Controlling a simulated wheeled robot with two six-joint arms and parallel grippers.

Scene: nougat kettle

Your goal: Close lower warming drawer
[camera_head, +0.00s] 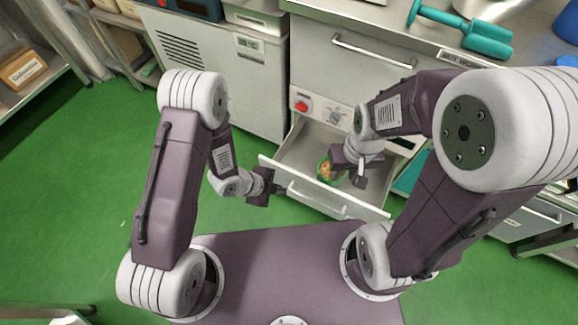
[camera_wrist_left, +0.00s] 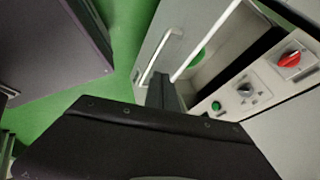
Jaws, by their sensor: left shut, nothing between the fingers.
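The lower warming drawer (camera_head: 300,155) is pulled out from the unit, and its bar handle (camera_head: 315,203) runs along the front. My left gripper (camera_head: 277,189) is shut and empty at the left end of the drawer front, close to the handle. In the left wrist view, its shut fingers (camera_wrist_left: 163,92) appear beside the handle (camera_wrist_left: 165,48); whether they touch cannot be told. My right gripper (camera_head: 359,181) is above or inside the drawer, beside a green round item (camera_head: 325,170) with an orange-yellow top. Its grip is unclear.
A closed upper drawer (camera_head: 350,60) sits above a red knob (camera_head: 301,104) and a grey dial. A teal tool (camera_head: 485,40) lies on the counter. A shelf with a box (camera_head: 22,69) stands at the far left. Green floor at left is clear.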

